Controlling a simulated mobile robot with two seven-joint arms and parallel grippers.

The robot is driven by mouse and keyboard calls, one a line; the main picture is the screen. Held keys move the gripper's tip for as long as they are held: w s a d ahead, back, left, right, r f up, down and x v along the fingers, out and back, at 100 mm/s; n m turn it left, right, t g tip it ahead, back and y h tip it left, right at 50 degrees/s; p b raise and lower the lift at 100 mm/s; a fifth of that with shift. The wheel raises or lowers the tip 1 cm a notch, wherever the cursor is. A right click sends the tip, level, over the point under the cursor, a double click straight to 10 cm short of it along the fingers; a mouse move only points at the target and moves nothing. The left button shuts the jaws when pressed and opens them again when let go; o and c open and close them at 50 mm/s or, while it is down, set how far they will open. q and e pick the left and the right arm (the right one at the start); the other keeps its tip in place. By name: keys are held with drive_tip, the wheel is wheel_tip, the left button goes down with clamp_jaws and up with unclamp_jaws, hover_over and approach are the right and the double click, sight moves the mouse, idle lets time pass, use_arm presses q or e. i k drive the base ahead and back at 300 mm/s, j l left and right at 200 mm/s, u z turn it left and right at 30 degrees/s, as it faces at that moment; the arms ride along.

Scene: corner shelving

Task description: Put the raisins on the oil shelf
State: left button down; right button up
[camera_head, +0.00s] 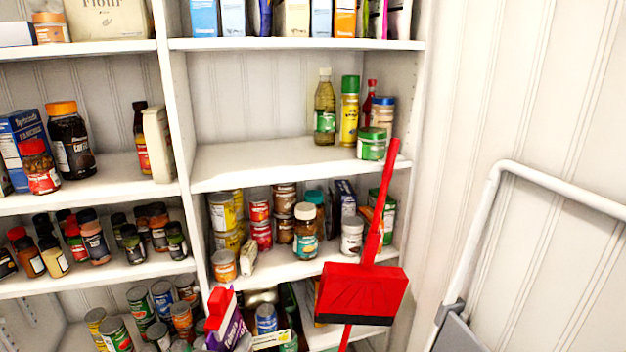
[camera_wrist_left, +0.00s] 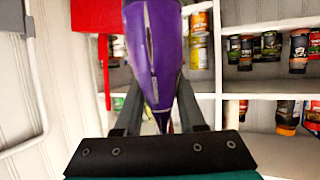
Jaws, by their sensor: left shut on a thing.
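The raisins, a purple package (camera_wrist_left: 155,60), are between the two dark fingers of my left gripper (camera_wrist_left: 158,105) in the left wrist view, and the gripper is shut on them. In the head view the purple package (camera_head: 233,330), with a red part at its upper left, shows at the bottom, in front of the lower shelves and below the oil shelf. My gripper's fingers cannot be made out there. The oil shelf (camera_head: 250,162) holds an oil bottle (camera_head: 325,108) at its right end. My right gripper is not in view.
The left and middle of the oil shelf are bare. A yellow spray can (camera_head: 349,112) and several jars crowd its right end. A red broom or dustpan (camera_head: 362,292) stands before the lower shelves on the right. A white-framed ladder (camera_head: 490,190) is farther right.

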sight(245, 167)
drive_tip(key=i, duration=0.45)
drive_tip(key=i+l+u, duration=0.15)
drive_tip(key=i, duration=0.3)
